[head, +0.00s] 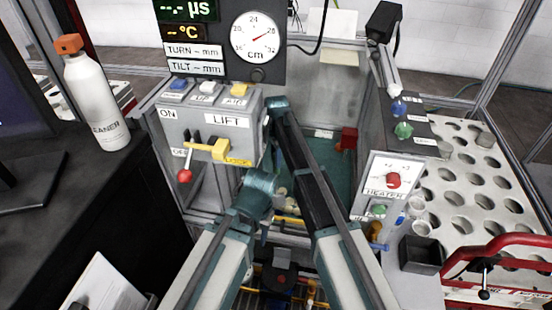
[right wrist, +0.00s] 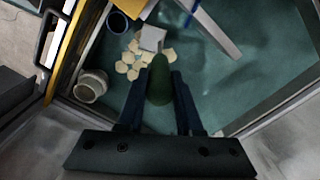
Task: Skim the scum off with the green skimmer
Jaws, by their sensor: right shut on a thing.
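My right gripper (right wrist: 160,82) is shut on the green handle of the skimmer (right wrist: 160,90), above the tank. A pale grey square piece (right wrist: 152,38) shows just beyond the handle; I cannot tell for sure that it is the skimmer's head. Several pale, roundish pieces of scum (right wrist: 131,62) lie clustered beside and below that piece, on the teal tank (right wrist: 235,95). In the head view a few pale pieces (head: 283,191) show between my arms, which hide much of the tank. My left gripper cannot be made out.
A white cup-like fitting (right wrist: 92,85) sits at the tank's left edge, and a blue ring (right wrist: 118,22) farther off. A metal bar (right wrist: 208,28) crosses the tank. The lift box (head: 215,125) stands left, the heater panel (head: 388,180) right, with a holed plate (head: 465,180) beyond.

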